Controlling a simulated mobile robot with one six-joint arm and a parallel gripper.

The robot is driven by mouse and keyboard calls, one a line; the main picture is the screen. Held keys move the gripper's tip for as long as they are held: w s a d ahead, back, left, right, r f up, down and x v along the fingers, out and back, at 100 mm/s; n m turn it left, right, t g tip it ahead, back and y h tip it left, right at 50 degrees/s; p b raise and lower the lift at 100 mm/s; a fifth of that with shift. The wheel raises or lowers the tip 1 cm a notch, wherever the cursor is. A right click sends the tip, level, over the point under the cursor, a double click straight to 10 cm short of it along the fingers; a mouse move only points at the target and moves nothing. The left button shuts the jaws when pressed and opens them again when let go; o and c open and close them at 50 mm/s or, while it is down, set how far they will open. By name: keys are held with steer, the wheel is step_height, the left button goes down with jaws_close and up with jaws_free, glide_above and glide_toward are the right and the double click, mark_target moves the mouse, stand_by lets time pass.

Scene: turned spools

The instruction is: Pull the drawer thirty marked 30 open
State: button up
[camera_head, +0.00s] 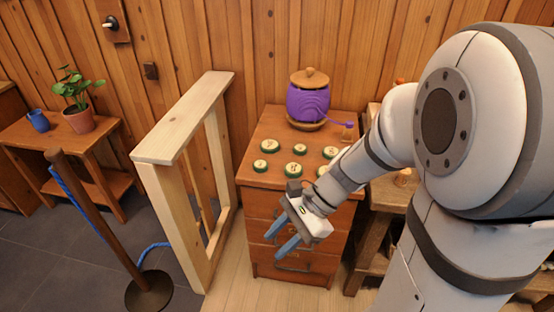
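A wooden chest of drawers (258,178) stands against the plank wall. Its front has several stacked drawers, and all that shows of them looks shut. The lower drawer front (318,266) has a dark handle, partly behind my gripper. No number 30 can be read on any front, so I cannot tell which drawer is thirty. My gripper (275,242) is in front of the chest, pointing down and left, with its two blue fingers apart and nothing seen between them. It hides part of the upper and middle fronts. I cannot tell whether the fingertips touch a handle.
A purple jar (308,103) with a wooden lid and several green-rimmed discs sit on the chest top. A pale wooden frame (183,130) stands left of it. A rope post (100,215) is farther left, before a table with a plant (79,117). Shelving is at right.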

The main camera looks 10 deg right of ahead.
steer(key=w+f+m+t+y+b, duration=0.7)
steer(key=w+f+m, duration=0.6)
steer(key=m, duration=0.7)
steer(key=w+d+f+m+t+h+b, duration=0.1)
steer(key=w+d+f+m+t+h, duration=0.25)
steer(key=d+f+m+t, duration=0.35)
steer(key=w+d+f+m+t+h+b, duration=0.1)
steer(key=w+d+f+m+t+h, duration=0.25)
steer(key=f+m, duration=0.55)
steer(key=shift+g+h, duration=0.3)
steer(key=shift+g, duration=0.35)
steer(key=x, duration=0.4)
steer(key=d+x, duration=0.1)
steer(key=x, duration=0.1)
steer(key=shift+w+r, duration=0.35)
steer(key=shift+w, duration=0.1)
steer(key=shift+d, duration=0.1)
jaws_close()
